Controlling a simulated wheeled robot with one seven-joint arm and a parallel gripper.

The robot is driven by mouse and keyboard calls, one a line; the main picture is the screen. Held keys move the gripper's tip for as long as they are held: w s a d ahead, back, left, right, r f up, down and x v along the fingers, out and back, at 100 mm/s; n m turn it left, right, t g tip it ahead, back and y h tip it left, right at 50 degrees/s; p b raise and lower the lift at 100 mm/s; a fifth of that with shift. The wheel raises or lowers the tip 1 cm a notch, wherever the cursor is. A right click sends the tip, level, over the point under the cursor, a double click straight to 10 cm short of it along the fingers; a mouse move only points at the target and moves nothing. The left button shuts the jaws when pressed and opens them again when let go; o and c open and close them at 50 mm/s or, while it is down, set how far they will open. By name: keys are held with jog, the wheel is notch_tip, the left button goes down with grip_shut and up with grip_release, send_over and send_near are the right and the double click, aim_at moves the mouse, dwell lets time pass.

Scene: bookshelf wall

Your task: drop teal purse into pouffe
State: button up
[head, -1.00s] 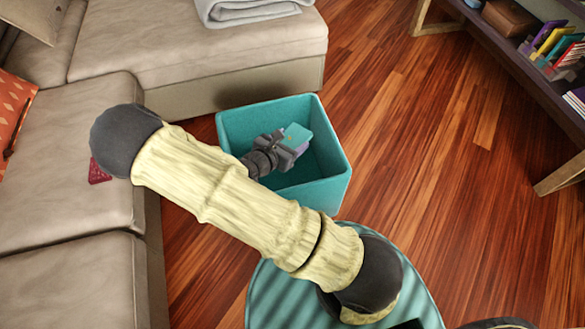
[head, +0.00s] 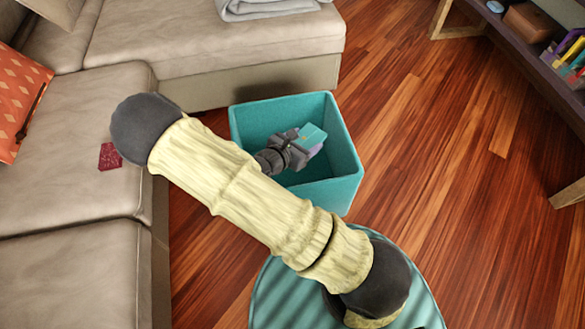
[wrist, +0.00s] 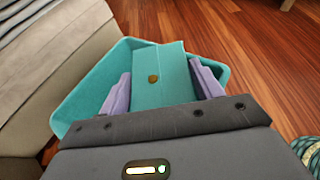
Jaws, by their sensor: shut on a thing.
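The teal purse (wrist: 161,75) has a round gold clasp. In the wrist view it sits between the two purple fingers of my gripper (wrist: 160,92), which is shut on it. In the head view the purse (head: 312,134) shows small at the end of my gripper (head: 311,146), over the opening of the pouffe. The pouffe (head: 334,190) is a teal, square, open-topped box on the floor; its rim (wrist: 78,98) surrounds the purse in the wrist view. The visible inside of the pouffe looks empty; part of it is hidden behind my arm and gripper.
A beige sofa (head: 215,57) runs along the left and back, with an orange cushion (head: 18,105) and a small red item (head: 110,156) on it. A round teal striped surface (head: 265,293) is at the front. A dark shelf (head: 545,70) stands right; wood floor between is clear.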

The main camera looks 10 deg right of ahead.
dwell(0.5)
jog(key=shift+w+d+r+y, duration=0.2)
jog(key=shift+w+y, duration=0.1)
jog(key=w+r+n+t+y+p, duration=0.1)
jog(key=w+r+n+t+y, duration=0.3)
jog(key=w+n+y, duration=0.2)
jog(key=shift+w+a+n+t+p, duration=0.15)
jog(key=shift+w+n+t+p, duration=0.25)
jog(key=shift+w, duration=0.3)
jog(key=shift+r, duration=0.1)
